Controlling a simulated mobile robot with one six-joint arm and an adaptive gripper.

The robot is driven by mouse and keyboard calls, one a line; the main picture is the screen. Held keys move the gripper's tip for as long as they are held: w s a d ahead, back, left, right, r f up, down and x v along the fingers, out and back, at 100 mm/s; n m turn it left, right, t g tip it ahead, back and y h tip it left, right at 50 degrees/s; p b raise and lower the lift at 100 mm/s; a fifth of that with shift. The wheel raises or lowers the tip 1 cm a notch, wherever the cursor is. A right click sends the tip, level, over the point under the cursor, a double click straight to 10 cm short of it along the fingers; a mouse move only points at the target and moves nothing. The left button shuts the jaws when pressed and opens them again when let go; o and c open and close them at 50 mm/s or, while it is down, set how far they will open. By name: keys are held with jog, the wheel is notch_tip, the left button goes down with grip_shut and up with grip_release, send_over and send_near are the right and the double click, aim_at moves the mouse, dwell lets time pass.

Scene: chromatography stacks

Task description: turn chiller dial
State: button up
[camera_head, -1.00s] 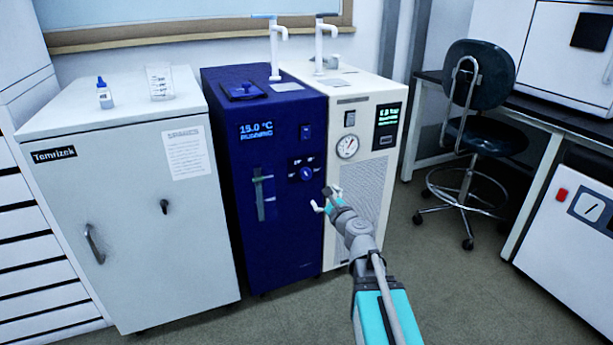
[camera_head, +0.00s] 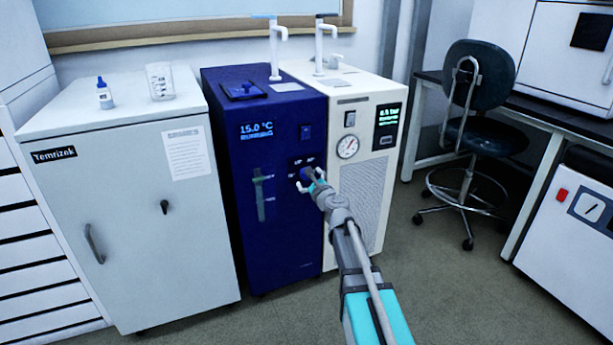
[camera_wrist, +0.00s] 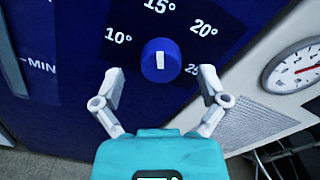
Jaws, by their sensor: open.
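The chiller is the dark blue cabinet (camera_head: 275,235) in the middle, with a lit display (camera_head: 257,130) reading 15.0 °C. Its blue round dial (camera_wrist: 161,60) shows in the wrist view, with a white pointer mark standing about upright, toward the 15° label. Labels 10°, 15°, 20° and a partly hidden 25 ring it on a dark plate. My gripper (camera_wrist: 162,82) is open, its two fingers spread to the left and right of the dial and slightly below it, with no contact visible. In the head view my gripper (camera_head: 308,182) covers much of the dial area.
A cream unit (camera_head: 362,195) with a round gauge (camera_head: 347,147) stands close against the chiller's right side. A grey cabinet (camera_head: 120,225) is at left. A sight tube marked MIN (camera_wrist: 12,62) is left of the dial. Open floor lies in front; a stool (camera_head: 475,130) stands at right.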

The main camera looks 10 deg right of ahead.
jog(key=shift+x, duration=1.05)
jog(key=c, duration=1.1)
jog(key=shift+n, duration=0.6)
jog(key=shift+c, duration=0.2)
jog(key=n, duration=0.4)
jog(key=shift+n, duration=0.3)
jog(key=n, duration=0.6)
jog(key=shift+w+f, duration=0.1)
jog(key=shift+f, duration=0.05)
jog(key=o, duration=1.1)
jog(key=shift+o, duration=0.2)
